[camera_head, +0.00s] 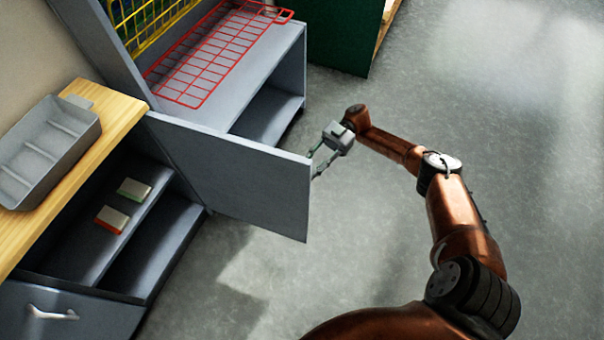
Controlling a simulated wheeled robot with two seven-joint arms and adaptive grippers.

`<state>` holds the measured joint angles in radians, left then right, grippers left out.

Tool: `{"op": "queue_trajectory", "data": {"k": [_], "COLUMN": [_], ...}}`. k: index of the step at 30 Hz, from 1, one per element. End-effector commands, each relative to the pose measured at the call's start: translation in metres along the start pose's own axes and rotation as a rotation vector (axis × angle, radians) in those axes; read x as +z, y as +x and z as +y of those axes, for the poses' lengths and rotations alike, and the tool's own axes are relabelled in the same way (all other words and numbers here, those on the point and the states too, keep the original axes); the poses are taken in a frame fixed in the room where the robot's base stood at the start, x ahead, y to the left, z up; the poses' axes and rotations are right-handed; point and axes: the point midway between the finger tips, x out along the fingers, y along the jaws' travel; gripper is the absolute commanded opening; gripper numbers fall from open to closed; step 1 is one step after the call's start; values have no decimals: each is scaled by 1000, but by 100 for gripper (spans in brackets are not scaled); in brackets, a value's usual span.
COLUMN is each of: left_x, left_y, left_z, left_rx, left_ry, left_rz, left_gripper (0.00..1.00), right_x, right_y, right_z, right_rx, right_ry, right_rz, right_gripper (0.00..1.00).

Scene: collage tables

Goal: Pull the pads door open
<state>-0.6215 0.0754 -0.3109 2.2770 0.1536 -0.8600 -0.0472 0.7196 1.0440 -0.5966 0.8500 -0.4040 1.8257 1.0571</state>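The grey pads door (235,180) stands swung out from the cabinet, its free edge toward the picture's middle. Behind it the open compartment (95,245) shows two small pads, one green and white (134,190) and one orange and white (111,219), on a shelf. My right gripper (315,164) is at the door's free edge, on the right. Its fingers are spread apart; nothing is seen between them. I cannot tell whether they touch the door. No handle shows on this door's visible face. My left gripper is out of view.
A grey divided tray (48,150) lies on the wooden top (125,108). A red wire rack (215,55) lies on the grey unit behind the door. A closed front with a white handle (52,313) is at lower left. Floor (480,120) is clear on the right.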

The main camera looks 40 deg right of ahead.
Motion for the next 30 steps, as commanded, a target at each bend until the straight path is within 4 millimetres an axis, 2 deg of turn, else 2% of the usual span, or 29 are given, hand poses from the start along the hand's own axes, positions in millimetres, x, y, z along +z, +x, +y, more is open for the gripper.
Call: {"op": "queue_trajectory", "data": {"k": [3, 9, 30], "left_x": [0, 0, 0], "left_y": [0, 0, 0], "left_z": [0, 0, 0], "left_rx": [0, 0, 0], "left_ry": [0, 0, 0], "left_rz": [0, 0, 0], "left_gripper": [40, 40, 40], "right_x": [0, 0, 0], "right_y": [-16, -30, -32], "right_z": [1, 0, 0], "right_rx": [2, 1, 0], "right_ry": [1, 0, 0], "right_rz": [-1, 0, 1], "right_gripper": [26, 26, 26]}}
